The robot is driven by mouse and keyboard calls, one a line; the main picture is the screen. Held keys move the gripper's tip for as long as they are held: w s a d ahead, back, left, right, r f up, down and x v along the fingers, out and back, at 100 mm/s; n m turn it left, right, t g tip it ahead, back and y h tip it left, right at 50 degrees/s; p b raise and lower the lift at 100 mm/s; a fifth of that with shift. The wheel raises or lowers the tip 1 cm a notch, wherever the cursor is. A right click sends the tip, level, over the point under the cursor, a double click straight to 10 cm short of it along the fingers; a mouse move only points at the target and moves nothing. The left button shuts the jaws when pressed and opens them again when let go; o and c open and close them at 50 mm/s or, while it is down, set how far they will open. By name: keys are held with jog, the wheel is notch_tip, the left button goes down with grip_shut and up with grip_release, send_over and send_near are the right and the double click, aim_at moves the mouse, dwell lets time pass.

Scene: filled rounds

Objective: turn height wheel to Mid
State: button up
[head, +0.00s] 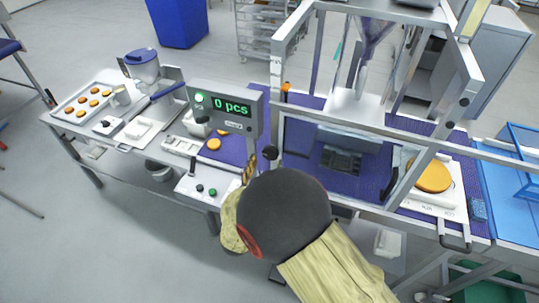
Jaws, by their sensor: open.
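My arm, with a big dark round joint and a tan sleeve, covers the front middle of the machine in the head view. Only a small tan tip of my gripper (249,170) shows beyond the joint, next to the control area; the gap between the fingers is hidden. A black round knob (270,153) stands just right of that tip. I cannot tell whether it is the height wheel, and no Mid mark is readable. I see no contact between gripper and knob. The display (232,106) reads "0 pcs" in green, with a lit green lamp beside it.
A metal machine frame with a funnel (372,38) rises over a purple belt (352,183). A control box with buttons (204,189) is left of my arm. A scale (448,201) holds an orange round (433,176) at right. A tray of rounds (60,118) lies far left. Front-left floor is clear.

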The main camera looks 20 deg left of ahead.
aim_at(269, 155)
jog(key=shift+w, duration=2.2)
jog(key=c, duration=1.1)
jog(key=shift+c, duration=0.4)
